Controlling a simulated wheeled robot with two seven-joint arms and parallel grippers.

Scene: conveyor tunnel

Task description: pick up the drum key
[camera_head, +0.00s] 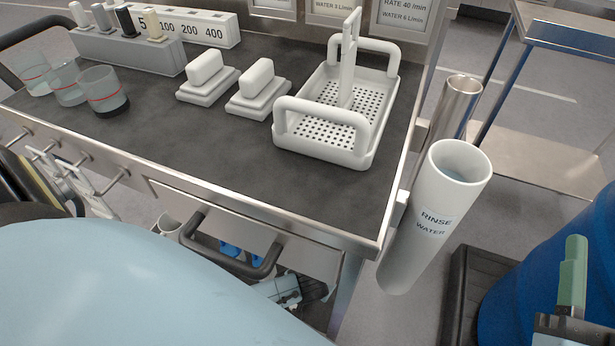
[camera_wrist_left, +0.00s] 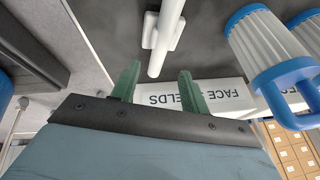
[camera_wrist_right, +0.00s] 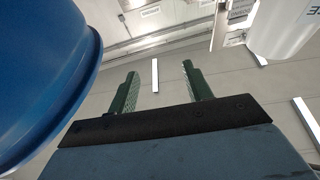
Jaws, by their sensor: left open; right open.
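I cannot pick out the drum key with certainty in any view. Several pale tools (camera_head: 78,182) hang at the bench's front left in the head view, partly hidden by my left arm. My left gripper (camera_wrist_left: 158,82) is open and empty in the left wrist view; a white bar fitting (camera_wrist_left: 163,38) shows beyond its fingers, with the gap unclear. My right gripper (camera_wrist_right: 160,78) is open and empty; one green finger shows at the lower right of the head view (camera_head: 573,272), beside the blue drum (camera_head: 540,270).
The bench holds a white perforated basket (camera_head: 368,150), two white handled blocks (camera_head: 258,88), a grey rack (camera_head: 135,55) and glass beakers (camera_head: 105,92). The rinse water tube (camera_head: 448,200) stands right. A face shields box (camera_wrist_left: 215,97) shows.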

